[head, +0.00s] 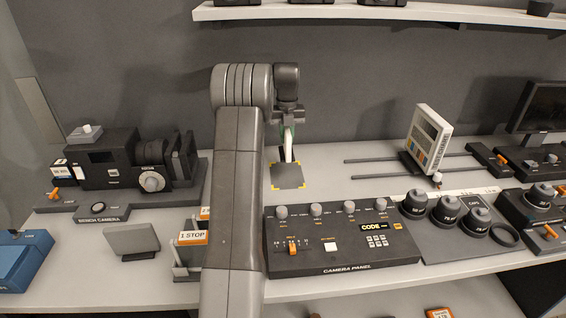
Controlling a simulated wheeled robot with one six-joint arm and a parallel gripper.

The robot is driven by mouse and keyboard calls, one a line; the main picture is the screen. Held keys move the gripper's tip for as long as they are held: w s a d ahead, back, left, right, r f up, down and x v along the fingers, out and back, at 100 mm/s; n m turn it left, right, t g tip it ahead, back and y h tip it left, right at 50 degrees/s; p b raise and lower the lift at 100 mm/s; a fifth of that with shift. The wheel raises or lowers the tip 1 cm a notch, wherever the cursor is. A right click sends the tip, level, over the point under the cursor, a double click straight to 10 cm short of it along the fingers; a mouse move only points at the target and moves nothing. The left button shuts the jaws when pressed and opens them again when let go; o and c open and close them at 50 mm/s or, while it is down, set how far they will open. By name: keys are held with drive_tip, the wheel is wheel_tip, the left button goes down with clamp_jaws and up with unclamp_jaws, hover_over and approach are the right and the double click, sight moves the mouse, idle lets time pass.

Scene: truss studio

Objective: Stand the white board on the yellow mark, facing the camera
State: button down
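My gripper (288,122) points down at the back of the bench, above the yellow mark. It appears shut on a narrow white thing, which looks like the white board (288,148) seen nearly edge-on. Its broad face does not show clearly, and my gripper covers its top. The yellow mark (287,184) is a dark grey square with yellow corners on the bench. The lower end of the white board is at the mark's far edge; I cannot tell whether it touches the bench.
The camera panel (340,245) stands just in front of the mark, with lenses (445,210) to its right. A tilted white panel with coloured patches (428,137) stands on rails at right. The bench camera (120,165) is at left. A shelf (380,13) hangs above.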

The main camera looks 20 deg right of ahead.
sight(287, 128)
wheel_tip(287, 128, down, 8)
drive_tip(key=shift+s+f+p, duration=0.1)
drive_tip(key=shift+f+p, duration=0.15)
drive_tip(key=shift+p, duration=0.4)
drive_tip(key=c, duration=1.4)
unclamp_jaws()
drive_tip(key=shift+f, duration=0.15)
drive_tip(key=shift+o, duration=0.2)
wheel_tip(287, 128, up, 12)
drive_tip(key=shift+r+b, duration=0.2)
drive_tip(key=shift+b, duration=0.5)
